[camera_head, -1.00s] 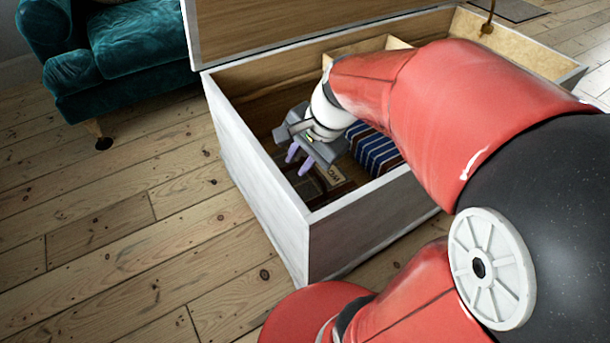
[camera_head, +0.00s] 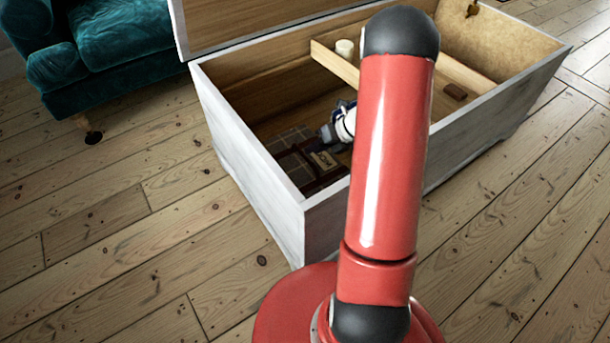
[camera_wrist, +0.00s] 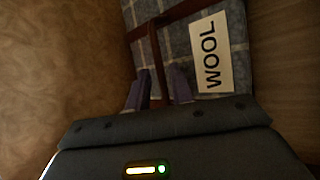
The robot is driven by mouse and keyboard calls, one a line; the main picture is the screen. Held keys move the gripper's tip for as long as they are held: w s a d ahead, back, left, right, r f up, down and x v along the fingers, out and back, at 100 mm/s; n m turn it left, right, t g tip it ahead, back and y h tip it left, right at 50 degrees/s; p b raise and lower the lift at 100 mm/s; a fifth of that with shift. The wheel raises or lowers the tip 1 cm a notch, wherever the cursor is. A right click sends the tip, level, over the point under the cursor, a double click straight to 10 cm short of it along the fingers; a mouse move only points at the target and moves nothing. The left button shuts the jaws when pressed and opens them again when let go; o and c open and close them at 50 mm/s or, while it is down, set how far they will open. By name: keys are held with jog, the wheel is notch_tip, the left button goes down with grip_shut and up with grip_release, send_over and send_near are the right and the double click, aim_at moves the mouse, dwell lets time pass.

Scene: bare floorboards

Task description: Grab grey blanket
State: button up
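The grey blanket (camera_wrist: 205,18) is a plaid bundle with dark brown straps and a white label reading WOOL (camera_wrist: 211,57). In the head view the blanket (camera_head: 290,140) lies low inside the open white chest, near its left end. My gripper (camera_wrist: 159,82) is down in the chest at the blanket. Its two purple fingers stand apart, one on each side of a brown strap (camera_wrist: 156,62). I cannot tell whether they touch it. In the head view my gripper is dark and partly hidden by the wrist and arm.
The white chest (camera_head: 240,165) has high walls and a raised lid (camera_head: 260,22) behind. A teal armchair (camera_head: 115,40) is at the upper left. The left floor is clear.

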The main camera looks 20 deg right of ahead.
aim_at(305, 155)
jog(key=x, duration=0.1)
jog(key=b+x, duration=0.1)
jog(key=x, duration=0.3)
jog(key=shift+s+a+f+b, duration=0.2)
jog(key=shift+s+b, duration=0.05)
jog(key=shift+b, duration=0.1)
jog(key=shift+c, duration=0.4)
grip_shut()
jog(key=shift+w+r, duration=0.1)
jog(key=shift+r, duration=0.05)
dwell(0.4)
